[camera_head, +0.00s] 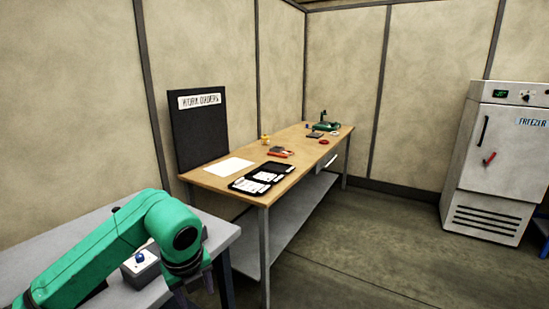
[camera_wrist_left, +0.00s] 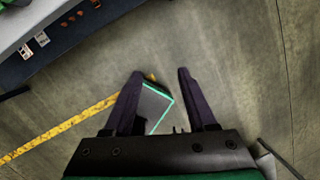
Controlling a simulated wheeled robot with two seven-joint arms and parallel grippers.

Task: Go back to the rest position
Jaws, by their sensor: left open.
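My left gripper (camera_head: 196,286) hangs at the end of the green arm at the lower left of the head view, beside the front edge of a grey table (camera_head: 75,232). In the left wrist view the two dark fingers of my left gripper (camera_wrist_left: 158,88) stand apart with nothing between their tips. Beyond them is the concrete floor, with a dark, green-edged shape (camera_wrist_left: 153,108) lower down that I cannot identify for sure. My right gripper is not in view.
A wooden workbench (camera_head: 222,184) holds a white sheet (camera_head: 229,167), a black tray (camera_head: 262,177) and several tools. A "WORK ORDERS" board (camera_head: 198,135) stands behind its left end. A freezer (camera_head: 500,150) stands at the right. The floor (camera_head: 365,240) between is clear.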

